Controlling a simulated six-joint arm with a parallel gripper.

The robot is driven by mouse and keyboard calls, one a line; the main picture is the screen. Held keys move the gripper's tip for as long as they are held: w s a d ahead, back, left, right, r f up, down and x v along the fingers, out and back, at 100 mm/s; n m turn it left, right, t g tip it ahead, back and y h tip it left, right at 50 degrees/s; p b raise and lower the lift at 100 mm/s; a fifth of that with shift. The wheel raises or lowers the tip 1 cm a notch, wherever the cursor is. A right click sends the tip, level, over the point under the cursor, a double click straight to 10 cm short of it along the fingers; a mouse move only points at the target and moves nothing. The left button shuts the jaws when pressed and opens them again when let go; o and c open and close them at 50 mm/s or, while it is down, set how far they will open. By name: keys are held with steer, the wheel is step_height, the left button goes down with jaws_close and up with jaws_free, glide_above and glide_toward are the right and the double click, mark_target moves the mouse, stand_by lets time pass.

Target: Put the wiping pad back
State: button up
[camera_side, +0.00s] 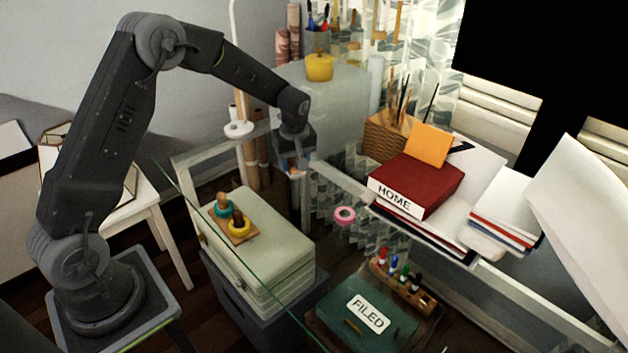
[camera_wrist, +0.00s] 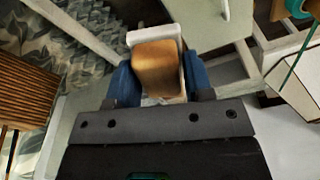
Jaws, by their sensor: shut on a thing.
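My gripper (camera_side: 293,165) points down over the far end of the pale frame. In the wrist view its blue fingers (camera_wrist: 160,80) are closed on both sides of a tan block with a white backing, which I take to be the wiping pad (camera_wrist: 158,65). The pad sits between the fingers, tan face toward the camera. In the side view the gripper mostly hides it. I cannot tell whether its lower side touches anything.
A pale box (camera_side: 265,265) carries a board with teal and yellow rings. A pink tape roll (camera_side: 345,215), a red HOME book (camera_side: 415,183), a woven basket (camera_side: 388,135), a marker holder (camera_side: 405,288) and a green FILED box (camera_side: 365,312) lie to the right. A glass edge crosses the front.

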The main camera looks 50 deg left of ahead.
steer(key=w+a+r+m+t+h, duration=0.1)
steer(key=w+a+r+m, duration=0.1)
steer(key=a+m, duration=0.9)
steer(key=m, duration=0.3)
glide_above(319, 178)
steer(key=shift+h, duration=0.3)
steer(key=f, duration=0.6)
steer(key=shift+s+f, duration=0.3)
steer(key=shift+w+f, duration=0.1)
steer(key=shift+f, duration=1.9)
steer(key=shift+f, duration=0.15)
steer(key=o, duration=0.9)
